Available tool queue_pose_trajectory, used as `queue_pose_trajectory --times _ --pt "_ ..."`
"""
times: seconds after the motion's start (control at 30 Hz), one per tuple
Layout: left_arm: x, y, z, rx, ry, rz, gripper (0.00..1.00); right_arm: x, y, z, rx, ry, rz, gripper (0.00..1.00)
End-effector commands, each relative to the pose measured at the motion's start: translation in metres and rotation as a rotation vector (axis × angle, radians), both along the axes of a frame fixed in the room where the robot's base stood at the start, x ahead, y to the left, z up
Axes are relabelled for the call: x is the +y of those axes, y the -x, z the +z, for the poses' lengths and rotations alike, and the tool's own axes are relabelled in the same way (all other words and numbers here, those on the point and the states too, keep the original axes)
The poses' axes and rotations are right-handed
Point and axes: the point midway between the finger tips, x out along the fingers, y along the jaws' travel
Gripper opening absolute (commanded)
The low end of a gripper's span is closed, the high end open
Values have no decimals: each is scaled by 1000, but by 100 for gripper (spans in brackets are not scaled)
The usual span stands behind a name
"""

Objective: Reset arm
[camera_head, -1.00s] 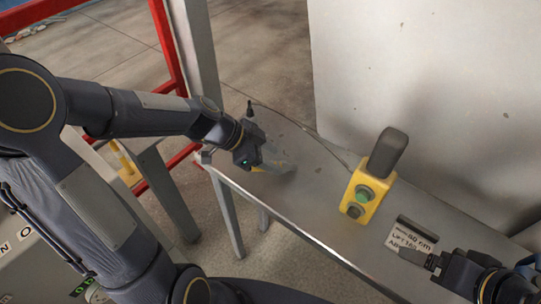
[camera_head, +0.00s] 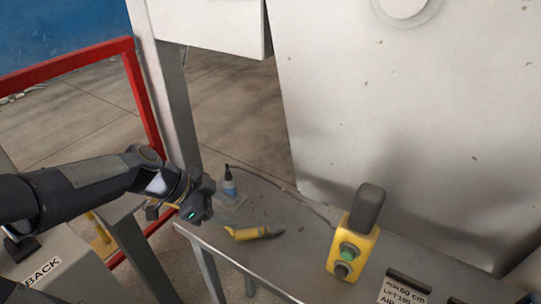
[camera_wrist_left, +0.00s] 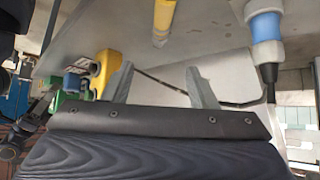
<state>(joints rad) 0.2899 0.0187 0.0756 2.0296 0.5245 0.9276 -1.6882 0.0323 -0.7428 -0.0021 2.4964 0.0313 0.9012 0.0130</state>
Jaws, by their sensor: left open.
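My left gripper (camera_head: 198,203) is at the left end of the grey metal table (camera_head: 290,225). Its two fingers are apart with nothing between them in the left wrist view (camera_wrist_left: 160,82). A yellow tool with a dark tip (camera_head: 255,233) lies on the table to the right of the gripper, apart from it. It also shows at the top of the left wrist view (camera_wrist_left: 163,18). My right gripper cannot be made out in the head view.
A small blue bottle with a black nozzle (camera_head: 229,184) stands behind the gripper. A yellow control box with a green button (camera_head: 352,250) stands on the table. A labelled plate (camera_head: 402,291) is at lower right. A red frame (camera_head: 140,95) stands at the left.

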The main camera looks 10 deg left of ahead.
Motion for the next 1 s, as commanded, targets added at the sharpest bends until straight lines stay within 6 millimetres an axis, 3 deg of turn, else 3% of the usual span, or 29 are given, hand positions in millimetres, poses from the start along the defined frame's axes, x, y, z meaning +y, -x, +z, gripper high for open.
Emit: queue_pose_trajectory --times 0.17,0.37,0.6,0.8,1.0 --pt "-1 18 7 57 -7 80 52 0 0 0 0 0 0 87" --pt "0 81 17 248 1 429 52 0 0 0 0 0 0 87" --pt "7 143 5 415 101 896 52 0 0 0 0 0 0 87" --pt "10 162 -4 469 174 1083 52 0 0 0 0 0 0 87" --pt "11 164 -5 480 185 1106 52 0 0 0 0 0 0 87"
